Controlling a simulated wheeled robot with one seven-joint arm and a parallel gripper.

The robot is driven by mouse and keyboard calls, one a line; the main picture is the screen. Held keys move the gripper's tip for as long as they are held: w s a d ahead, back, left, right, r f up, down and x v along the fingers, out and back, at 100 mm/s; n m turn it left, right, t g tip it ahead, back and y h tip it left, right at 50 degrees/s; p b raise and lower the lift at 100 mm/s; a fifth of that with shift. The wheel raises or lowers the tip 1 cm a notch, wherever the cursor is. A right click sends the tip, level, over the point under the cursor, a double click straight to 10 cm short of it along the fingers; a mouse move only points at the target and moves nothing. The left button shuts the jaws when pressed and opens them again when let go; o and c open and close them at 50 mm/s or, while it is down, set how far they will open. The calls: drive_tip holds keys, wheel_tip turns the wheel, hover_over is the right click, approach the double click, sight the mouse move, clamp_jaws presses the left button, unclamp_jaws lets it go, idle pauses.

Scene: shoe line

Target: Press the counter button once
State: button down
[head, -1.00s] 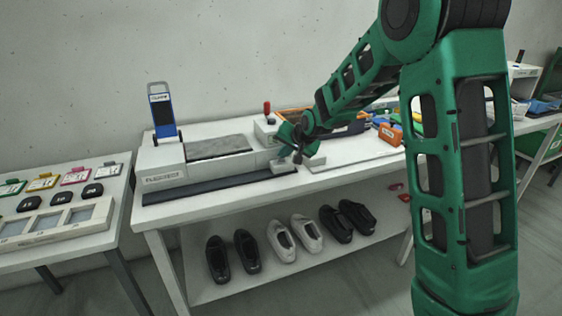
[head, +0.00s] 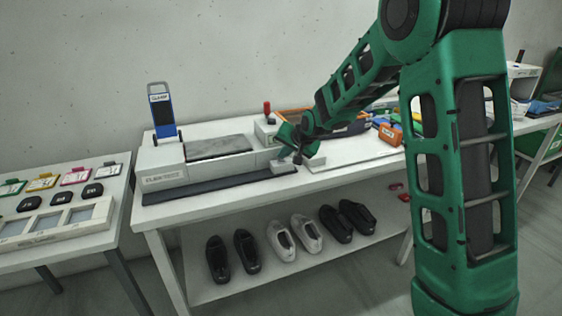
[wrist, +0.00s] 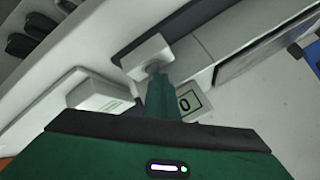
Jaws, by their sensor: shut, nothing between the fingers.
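The counter, a small white block (head: 283,168), sits at the right end of the dark strip on the white bench. In the wrist view the white block (wrist: 147,53) has a grey round button (wrist: 153,67) on it. A small display panel (wrist: 186,104) beside it shows a 0. My gripper (head: 294,156) is shut and empty, pointing down at the block. In the wrist view its green fingers (wrist: 158,86) end at the button and partly cover it. I cannot tell whether they touch it.
A second white box (head: 313,164) stands close to the right of my gripper. A blue-faced stand (head: 162,112) and a red-topped lever (head: 267,109) stand behind on the bench (head: 215,209). Orange blocks (head: 389,136) lie further right. Several shoes sit on the lower shelf.

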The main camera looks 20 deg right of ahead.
sight(284, 163)
drive_tip(key=shift+r, duration=0.75)
drive_tip(key=shift+r, duration=0.1)
drive_tip(key=shift+r, duration=2.4)
